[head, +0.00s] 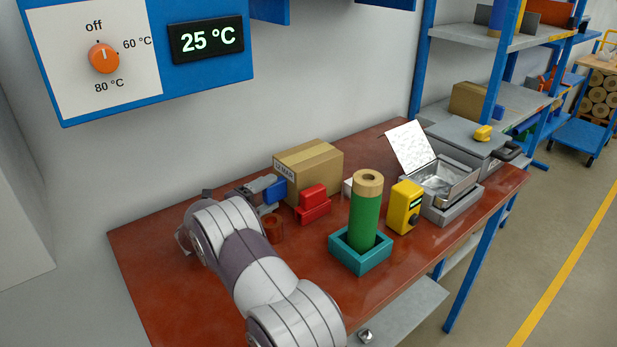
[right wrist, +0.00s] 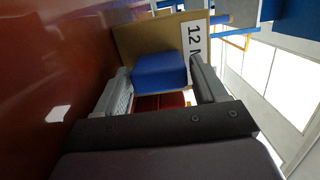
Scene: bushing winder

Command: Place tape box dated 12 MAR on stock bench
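The tape box (head: 318,166), brown cardboard with a white label reading 12 MAR, stands on the red-brown bench (head: 150,255) near the wall. A blue block (head: 274,191) is at its near left side. My right gripper (head: 266,196) is at this block. In the right wrist view the blue block (right wrist: 160,76) lies between the two fingers (right wrist: 160,82), with the box (right wrist: 145,40) just beyond it. I cannot tell whether the fingers press on the block or only straddle it. My left gripper is out of view. No surface is marked as the stock bench.
Another cardboard box (head: 470,101) is on the blue-framed shelves. A blue cart (head: 580,137) stands far right.

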